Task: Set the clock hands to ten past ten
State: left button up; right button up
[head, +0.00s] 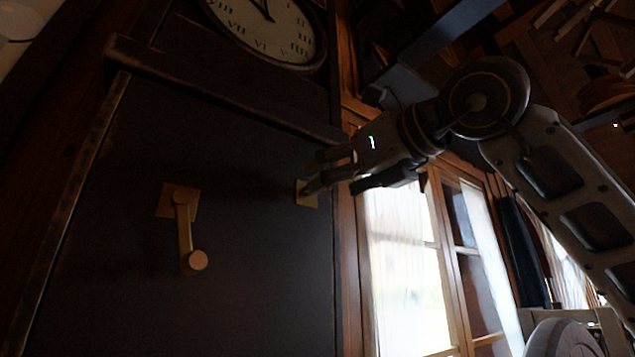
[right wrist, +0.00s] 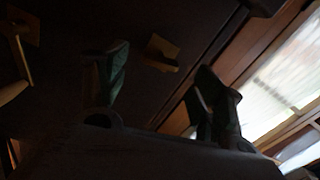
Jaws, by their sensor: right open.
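The clock face (head: 262,32) is at the top of the head view, pale with dark Roman numerals and cut off by the frame edge. Only part of its dark hands (head: 265,10) shows, so I cannot read the time. A brass crank (head: 185,225) with a round knob hangs downward on the dark cabinet front; part of it shows in the right wrist view (right wrist: 18,62). A small brass plate fitting (head: 308,196) sits near the cabinet's right edge, also in the right wrist view (right wrist: 162,52). My right gripper (head: 334,184) is open beside this fitting, its fingers (right wrist: 160,68) either side of it in the wrist view. My left gripper is out of view.
The dark cabinet front (head: 120,270) fills the left, with a projecting ledge (head: 220,95) above it. A bright window (head: 405,265) stands to the right, behind my right arm. A pale rounded object (head: 560,340) is at bottom right.

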jog(key=shift+p+x, duration=0.9)
jog(key=shift+x, duration=2)
grip_shut()
